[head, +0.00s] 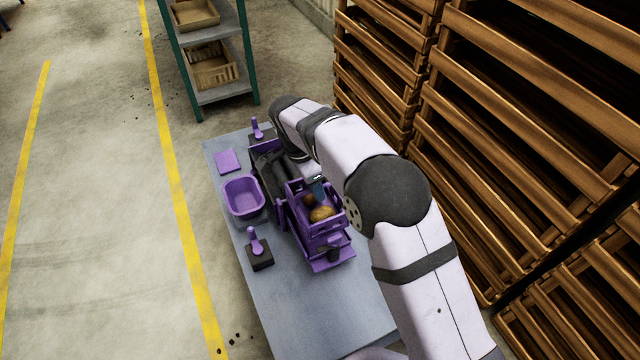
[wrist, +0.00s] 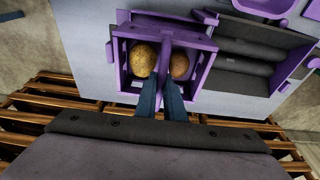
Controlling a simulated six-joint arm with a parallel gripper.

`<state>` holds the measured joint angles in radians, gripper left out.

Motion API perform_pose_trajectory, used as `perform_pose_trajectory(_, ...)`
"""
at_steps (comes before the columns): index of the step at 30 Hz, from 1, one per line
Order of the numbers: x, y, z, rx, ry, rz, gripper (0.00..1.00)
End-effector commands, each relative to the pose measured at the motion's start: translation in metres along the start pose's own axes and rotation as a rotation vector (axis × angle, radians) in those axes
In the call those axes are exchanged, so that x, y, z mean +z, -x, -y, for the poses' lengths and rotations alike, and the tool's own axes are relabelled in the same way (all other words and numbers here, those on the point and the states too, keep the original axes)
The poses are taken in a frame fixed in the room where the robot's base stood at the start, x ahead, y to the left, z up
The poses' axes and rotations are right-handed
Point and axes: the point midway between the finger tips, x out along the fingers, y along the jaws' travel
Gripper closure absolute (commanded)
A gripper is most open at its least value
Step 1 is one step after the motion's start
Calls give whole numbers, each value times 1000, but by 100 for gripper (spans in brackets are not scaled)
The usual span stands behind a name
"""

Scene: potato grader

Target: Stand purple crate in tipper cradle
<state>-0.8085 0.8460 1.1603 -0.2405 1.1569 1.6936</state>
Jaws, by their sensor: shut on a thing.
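The purple crate (head: 317,229) holds brown potatoes and appears upright at the near end of the grader on the bench. In the wrist view the crate (wrist: 121,66) has a bar across its middle, with one potato on each side. My gripper (wrist: 163,98) is shut on this crate at the bar. The tipper cradle seems to be the purple framework (head: 334,262) around and below the crate. I cannot tell whether the crate rests on it or hangs just above. My arm hides part of the crate's far side in the head view.
The grader's dark roller bed (wrist: 262,48) lies beside the crate. A purple tub (head: 242,197), a purple plate (head: 228,160) and a purple-handled lever (head: 258,250) are on the grey bench (head: 290,318). Wooden racks (head: 520,130) stand close on the right. The bench's near end is clear.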

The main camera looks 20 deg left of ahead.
Motion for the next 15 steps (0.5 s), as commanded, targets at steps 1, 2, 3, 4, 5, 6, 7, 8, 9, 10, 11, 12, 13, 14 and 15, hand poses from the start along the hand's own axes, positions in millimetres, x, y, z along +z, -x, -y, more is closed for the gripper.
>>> perform_pose_trajectory(1,0,1,0,-2,-1,0,100)
perform_pose_trajectory(2,0,1,0,-2,-1,0,100)
perform_pose_trajectory(3,0,0,0,-2,0,0,100)
perform_pose_trajectory(4,0,0,0,-2,0,0,100)
perform_pose_trajectory(5,0,-1,0,-2,0,0,100)
perform_pose_trajectory(6,0,-2,0,-2,0,0,100)
perform_pose_trajectory(7,0,-3,0,-2,0,0,100)
perform_pose_trajectory(8,1,-4,0,-1,0,0,100)
perform_pose_trajectory(9,1,-6,0,-1,0,0,100)
perform_pose_trajectory(10,1,-8,0,-1,0,0,100)
perform_pose_trajectory(11,2,-10,0,-1,0,0,100)
perform_pose_trajectory(12,3,-13,0,-1,0,0,100)
perform_pose_trajectory(13,3,-16,0,-1,0,0,100)
perform_pose_trajectory(14,4,-18,0,-1,0,0,100)
perform_pose_trajectory(15,4,-22,0,-1,0,0,100)
